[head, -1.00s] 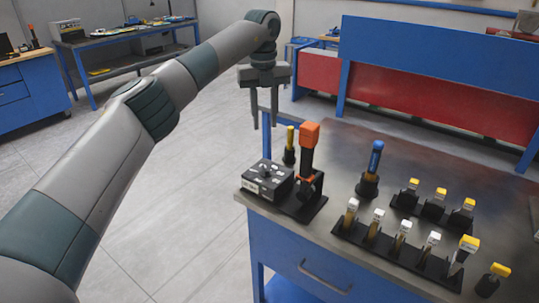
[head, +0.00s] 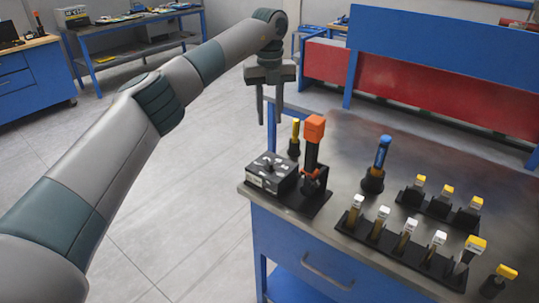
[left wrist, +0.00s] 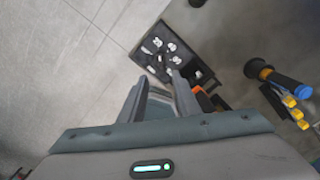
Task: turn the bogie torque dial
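The bogie torque dial (head: 269,163) is a small dark knob on top of a black box (head: 266,182) with white markings, at the left corner of the workbench. The box also shows in the left wrist view (left wrist: 150,62), beyond the fingers, with white marks on its top. My left gripper (head: 270,118) hangs fingers down above and behind the box in the head view. Its two fingers are apart with nothing between them, and it does not touch the box. In the left wrist view the fingers (left wrist: 161,95) partly overlap the near side of the box. My right gripper is not in view.
An orange-headed tool (head: 313,135) stands upright close beside the box, with a yellow-topped tool (head: 295,132) behind it. A blue-handled tool (head: 380,158) and racks of yellow- and white-topped tools (head: 408,240) stand to the right. Bare benchtop (head: 342,165) lies between.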

